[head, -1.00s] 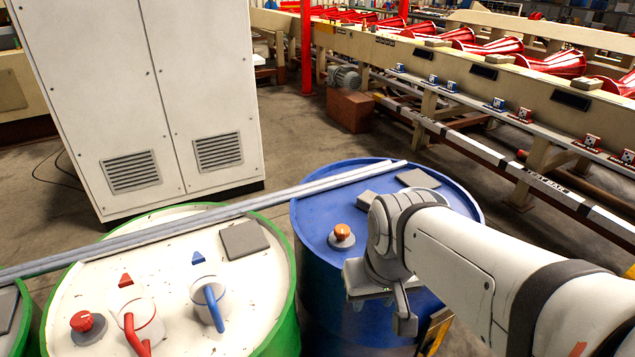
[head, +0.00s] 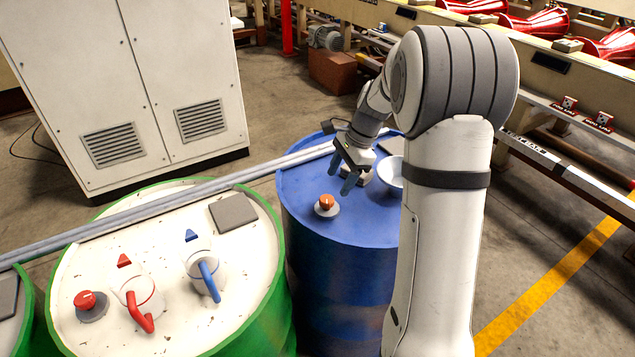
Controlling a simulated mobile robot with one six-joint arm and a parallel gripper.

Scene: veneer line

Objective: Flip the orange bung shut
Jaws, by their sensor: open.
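The orange bung (head: 327,202) sits on a round grey base on top of the blue drum (head: 318,236), near the front left of its lid. It shows as a small orange knob; its fine detail is too small to tell. My gripper (head: 347,185) is above the blue drum, just behind and to the right of the orange bung, with its dark fingers pointing down and left. It is open and empty, apart from the bung. My arm covers the right side of the drum.
A green-rimmed drum (head: 277,260) to the left carries a red bung (head: 86,300), a red-handled fitting (head: 138,298) and a blue-handled fitting (head: 205,274). A white cabinet (head: 110,70) stands behind.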

